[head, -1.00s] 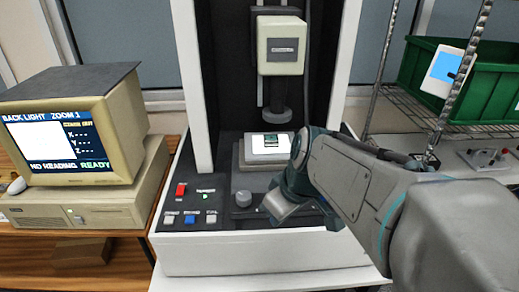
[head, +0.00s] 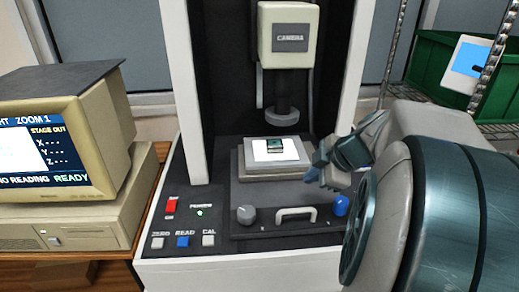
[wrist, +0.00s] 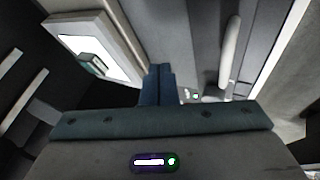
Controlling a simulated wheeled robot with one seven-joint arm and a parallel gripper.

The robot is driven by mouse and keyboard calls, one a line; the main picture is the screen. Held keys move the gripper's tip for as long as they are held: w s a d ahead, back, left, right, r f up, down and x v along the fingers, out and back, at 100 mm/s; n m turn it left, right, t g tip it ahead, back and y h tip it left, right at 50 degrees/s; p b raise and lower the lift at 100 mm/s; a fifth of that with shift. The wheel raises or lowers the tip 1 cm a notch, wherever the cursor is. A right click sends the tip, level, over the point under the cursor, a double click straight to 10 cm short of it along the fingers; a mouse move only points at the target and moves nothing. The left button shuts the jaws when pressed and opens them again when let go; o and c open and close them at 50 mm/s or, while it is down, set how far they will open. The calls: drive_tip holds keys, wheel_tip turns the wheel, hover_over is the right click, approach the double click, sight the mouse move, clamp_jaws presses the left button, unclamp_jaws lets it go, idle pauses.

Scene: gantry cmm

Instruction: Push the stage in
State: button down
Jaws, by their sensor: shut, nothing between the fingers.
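The stage (head: 262,229) is a dark grey slide at the machine's base, with a white handle (head: 296,212) on its front between a grey knob and a blue knob. A raised grey block (head: 243,168) on it carries a white plate with a small green part (head: 276,146). My gripper (head: 313,174) is shut and empty, just right of the block and above the stage. In the wrist view, its blue fingertips (wrist: 160,70) show between the plate (wrist: 118,66) and the handle (wrist: 230,52). I cannot tell whether the fingers touch the stage.
The monitor (head: 50,140) at left reads "STAGE OUT". The camera head (head: 288,35) hangs above the stage between white columns. Buttons (head: 183,241) line the front left. A green bin (head: 435,60) stands on a wire rack at right.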

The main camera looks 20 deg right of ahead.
sight(283, 182)
drive_tip(key=x, duration=0.8)
drive_tip(key=shift+w+a+f+p, duration=0.15)
drive_tip(key=shift+f+p, duration=0.15)
drive_tip(key=shift+f, duration=0.05)
drive_tip(key=w, duration=0.1)
drive_tip(key=w+p, duration=0.1)
drive_tip(key=w, duration=0.1)
drive_tip(key=shift+d, duration=0.4)
drive_tip(key=shift+w+d+p, duration=0.15)
drive_tip(key=shift+w+p, duration=0.2)
drive_tip(key=shift+w, duration=0.15)
